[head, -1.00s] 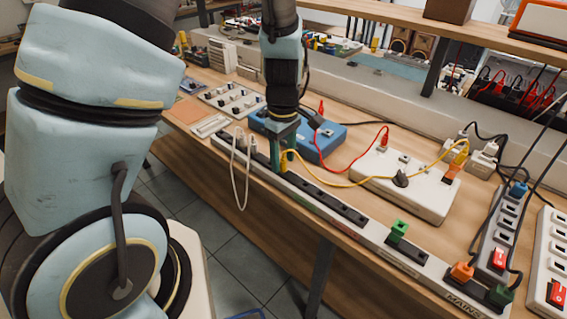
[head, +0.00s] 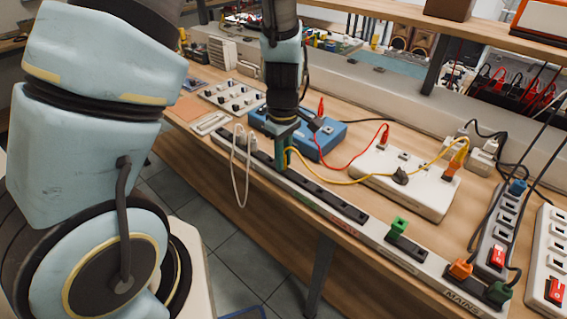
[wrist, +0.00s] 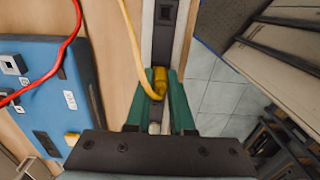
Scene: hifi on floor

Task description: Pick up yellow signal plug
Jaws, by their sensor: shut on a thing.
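The yellow signal plug (wrist: 159,82) is between the green fingers of my gripper (wrist: 158,92) in the wrist view, with its yellow cable running up and away. My gripper (head: 282,152) is shut on it, low over the long power strip (head: 325,202) at the bench's front edge. In the head view the fingers mostly hide the plug. I cannot tell whether it still sits in a socket.
A blue box (head: 330,138) with a red cable stands just behind my gripper. White plugs (head: 243,138) with a hanging cable are close on its left. Green (head: 399,226) and orange (head: 460,270) plugs sit farther right along the strip. Shelf posts stand behind.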

